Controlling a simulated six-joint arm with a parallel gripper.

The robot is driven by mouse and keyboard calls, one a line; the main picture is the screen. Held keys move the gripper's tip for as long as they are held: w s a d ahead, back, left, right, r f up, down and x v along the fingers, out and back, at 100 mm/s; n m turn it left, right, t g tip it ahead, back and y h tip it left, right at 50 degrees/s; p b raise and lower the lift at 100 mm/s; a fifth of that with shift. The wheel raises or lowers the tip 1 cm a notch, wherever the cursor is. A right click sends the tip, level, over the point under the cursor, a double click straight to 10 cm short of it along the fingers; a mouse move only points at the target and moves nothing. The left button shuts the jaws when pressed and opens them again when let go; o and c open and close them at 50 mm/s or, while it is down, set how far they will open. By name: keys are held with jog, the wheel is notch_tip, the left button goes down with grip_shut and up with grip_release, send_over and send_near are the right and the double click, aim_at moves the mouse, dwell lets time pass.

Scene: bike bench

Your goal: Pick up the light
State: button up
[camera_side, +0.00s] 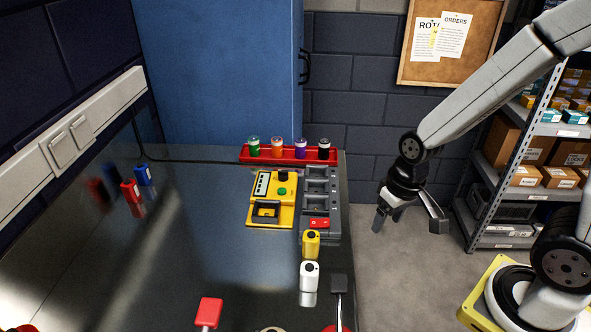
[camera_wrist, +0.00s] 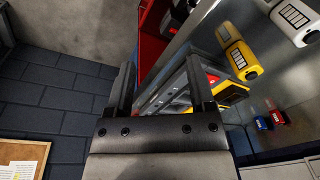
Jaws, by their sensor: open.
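I cannot tell for sure which thing is the light. A small red item (camera_side: 319,223) lies in the front compartment of the grey tray (camera_side: 334,222). A small red block (camera_side: 131,190) and a small blue block (camera_side: 143,174) stand on the left of the bench. They also show in the wrist view, the blue block (camera_wrist: 262,124) left of the red block (camera_wrist: 279,118). My gripper (camera_side: 408,222) is open and empty, in the air right of the bench's edge. In the wrist view, my gripper (camera_wrist: 160,78) has its fingers wide apart with nothing between them.
A red rack (camera_side: 287,156) with several colour-capped bottles stands at the bench's back. A yellow device (camera_side: 271,212) sits left of the grey tray. The bench's middle left is clear. Shelving (camera_side: 497,176) stands at right.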

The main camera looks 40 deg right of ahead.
aim_at(317, 265)
jog(key=a+f+m+g+y, duration=0.1)
jog(key=a+m+y, duration=0.2)
jog(key=m, duration=0.1)
jog(key=a+f+m+g+y, duration=0.1)
jog(key=a+m+y, duration=0.2)
jog(key=m, duration=0.1)
jog(key=a+f+m+g+y, duration=0.1)
jog(key=a+m+y, duration=0.1)
jog(key=m+y, duration=0.1)
jog(key=shift+s+a+f+m+y, duration=0.1)
jog(key=shift+s+a+m+y, duration=0.25)
jog(key=shift+m, duration=0.25)
jog(key=w+m+y, duration=0.1)
jog(key=w+a+m+t+y, duration=0.1)
jog(key=w+m, duration=0.1)
jog(key=shift+a+r+t+y, duration=0.15)
jog(key=shift+r+t+y, duration=0.05)
jog(key=shift+t+y, duration=0.1)
jog(key=shift+w+m+t+y, duration=0.35)
jog(key=shift+w+m+t, duration=0.25)
jog(key=shift+m, duration=0.3)
jog(key=shift+x, duration=1.4)
jog(key=shift+a, duration=0.15)
jog(key=shift+x, duration=2.45)
